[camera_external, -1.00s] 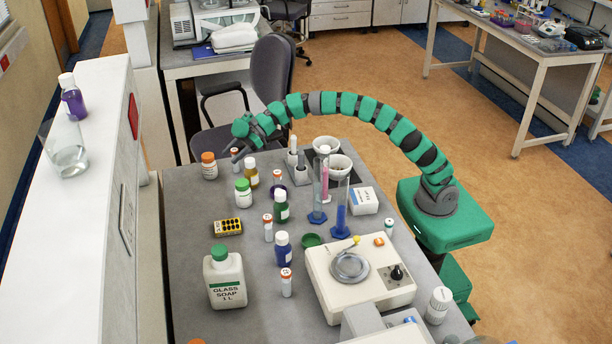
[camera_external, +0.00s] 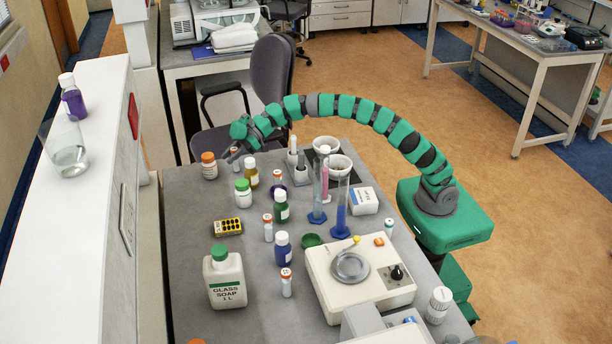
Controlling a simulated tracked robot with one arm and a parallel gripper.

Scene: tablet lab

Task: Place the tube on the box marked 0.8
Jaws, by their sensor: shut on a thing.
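My gripper (camera_external: 230,153) is at the far left end of the table, its fingers pointing down and left. It is shut on a small white tube with an orange-red cap (camera_external: 235,157), which is partly hidden by the fingers. I cannot tell whether the tube still touches the table. A white box with a blue marking (camera_external: 363,201) lies on the table to the right of the tall cylinders. The markings on both are too small to read.
Several more bottles and tubes stand mid-table. A white device (camera_external: 325,262) fills the front right.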

